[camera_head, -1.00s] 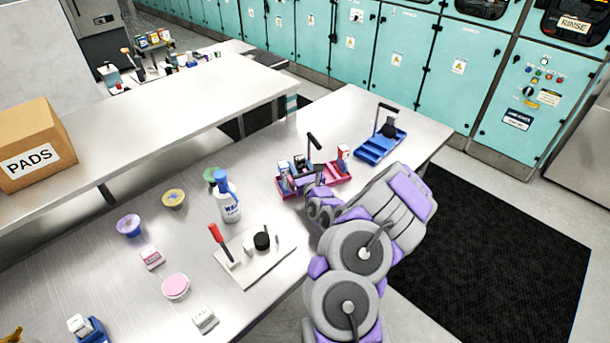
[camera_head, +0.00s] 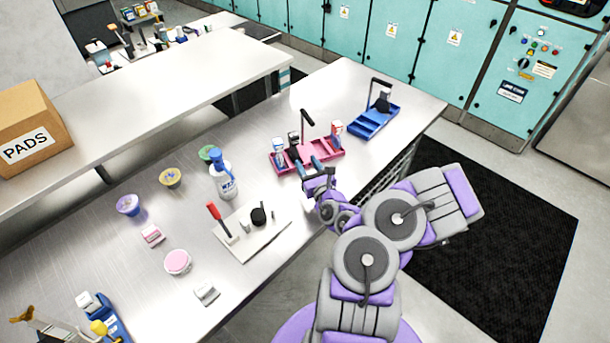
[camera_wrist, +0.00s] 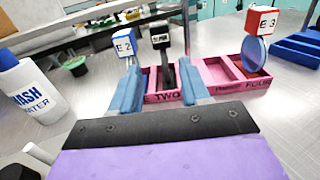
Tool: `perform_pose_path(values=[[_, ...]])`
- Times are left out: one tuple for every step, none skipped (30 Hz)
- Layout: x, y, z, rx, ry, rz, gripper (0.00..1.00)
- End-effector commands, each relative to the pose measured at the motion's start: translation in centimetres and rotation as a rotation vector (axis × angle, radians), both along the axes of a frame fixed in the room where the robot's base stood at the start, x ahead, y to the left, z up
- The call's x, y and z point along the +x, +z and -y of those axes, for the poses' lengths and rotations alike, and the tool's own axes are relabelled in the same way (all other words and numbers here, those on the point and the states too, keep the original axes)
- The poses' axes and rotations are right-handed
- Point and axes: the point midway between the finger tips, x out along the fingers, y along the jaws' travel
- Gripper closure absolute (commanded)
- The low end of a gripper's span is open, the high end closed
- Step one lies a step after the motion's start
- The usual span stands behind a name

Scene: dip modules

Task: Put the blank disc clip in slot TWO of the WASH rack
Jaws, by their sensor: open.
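The pink rack (camera_head: 325,156) stands on the steel table; the wrist view shows it with TWO and FOUR readable on its front wall (camera_wrist: 262,85). A black clip (camera_wrist: 161,40) with a small, hard-to-read label, seemingly the blank disc clip, stands upright behind the word TWO; it also shows in the head view (camera_head: 293,141). Its lower end is partly hidden. My gripper (camera_wrist: 157,80) is open, its blue fingers apart on either side of the clip's lower part as seen, nearer the camera. It is at the rack's front in the head view (camera_head: 309,166).
A blue rack (camera_head: 372,122) stands behind right. A WASH WATER bottle (camera_head: 223,178) and a white board (camera_head: 262,236) are to the left.

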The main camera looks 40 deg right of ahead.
Motion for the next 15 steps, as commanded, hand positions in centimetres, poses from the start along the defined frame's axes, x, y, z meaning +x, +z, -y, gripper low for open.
perform_pose_path(values=[[-0.1,0.0,0.0,0.0,0.0,0.0,0.54],[-0.1,0.0,-0.1,0.0,0.001,0.0,0.54],[0.0,0.2,-0.2,-0.003,0.005,0.003,0.54],[0.2,0.4,-0.4,-0.007,0.013,0.007,0.54],[0.4,0.9,-0.7,-0.016,0.026,0.015,0.54],[1.0,1.8,-1.4,-0.032,0.053,0.029,0.54],[1.5,2.8,-2.3,-0.05,0.082,0.044,0.54],[2.2,3.9,-3.3,-0.069,0.118,0.062,0.54],[3.1,5.6,-5.1,-0.1,0.177,0.092,0.54],[3.7,7.2,-6.7,-0.128,0.228,0.118,0.54],[4.3,8.9,-8.5,-0.16,0.286,0.146,0.54],[5.0,11.0,-11.2,-0.2,0.367,0.182,0.54],[5.2,12.6,-13.3,-0.235,0.43,0.211,0.54],[5.4,14.2,-15.5,-0.268,0.495,0.238,0.54],[5.3,15.9,-18.4,-0.31,0.58,0.271,0.54]])
